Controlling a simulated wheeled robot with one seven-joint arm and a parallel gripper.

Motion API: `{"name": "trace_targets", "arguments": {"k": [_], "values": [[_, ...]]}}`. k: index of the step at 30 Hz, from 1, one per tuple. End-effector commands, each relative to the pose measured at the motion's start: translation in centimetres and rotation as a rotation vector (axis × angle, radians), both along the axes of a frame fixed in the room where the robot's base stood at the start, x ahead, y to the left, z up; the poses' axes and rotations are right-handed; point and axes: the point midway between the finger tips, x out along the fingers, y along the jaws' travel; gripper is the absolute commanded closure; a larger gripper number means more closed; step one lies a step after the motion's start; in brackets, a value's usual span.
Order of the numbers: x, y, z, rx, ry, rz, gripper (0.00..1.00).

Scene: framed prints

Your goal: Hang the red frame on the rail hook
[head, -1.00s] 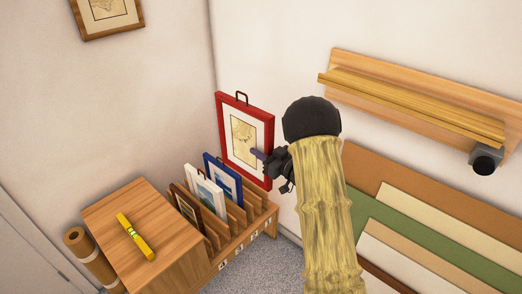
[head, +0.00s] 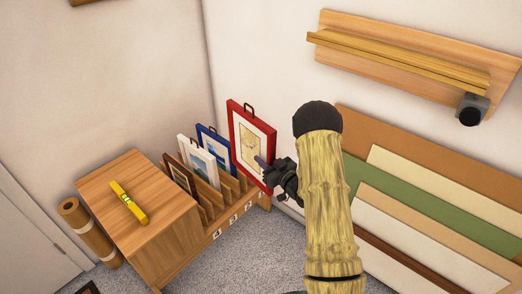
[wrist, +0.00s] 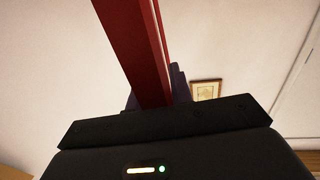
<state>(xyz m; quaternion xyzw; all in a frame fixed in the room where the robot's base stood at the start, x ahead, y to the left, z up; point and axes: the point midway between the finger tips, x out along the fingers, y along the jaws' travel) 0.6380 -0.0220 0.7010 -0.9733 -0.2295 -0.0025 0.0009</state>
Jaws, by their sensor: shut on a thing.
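The red frame (head: 250,145) holds a tan map-like print and has a dark loop at its top edge. My gripper (head: 267,167) is shut on the right side of the red frame. In the head view the frame is roughly upright, in front of the right end of the slotted rack (head: 209,213); I cannot tell whether its bottom edge is clear of the slots. In the wrist view the red frame's edge (wrist: 142,50) rises from between the fingers. The wooden rail (head: 400,62) is on the wall at upper right. I cannot make out a hook on it.
Blue (head: 215,147), white (head: 197,160) and brown (head: 180,178) frames stand in the rack. A yellow level (head: 129,203) lies on the wooden cabinet (head: 150,235). A dark device (head: 471,109) is under the rail's right end. Coloured boards (head: 400,200) lean below the rail.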

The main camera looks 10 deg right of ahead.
Motion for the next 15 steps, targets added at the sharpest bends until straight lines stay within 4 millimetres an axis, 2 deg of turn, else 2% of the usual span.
{"name": "trace_targets", "arguments": {"k": [1,6,12,15], "values": [[-0.3,-0.4,-2.6,0.005,0.003,-0.025,1.00],[-1.5,-1.8,-9.8,0.008,0.005,-0.132,1.00],[-3.5,-3.4,-18.2,0.009,0.003,-0.288,1.00],[-4.6,-4.1,-21.6,0.009,0.002,-0.367,1.00]]}}
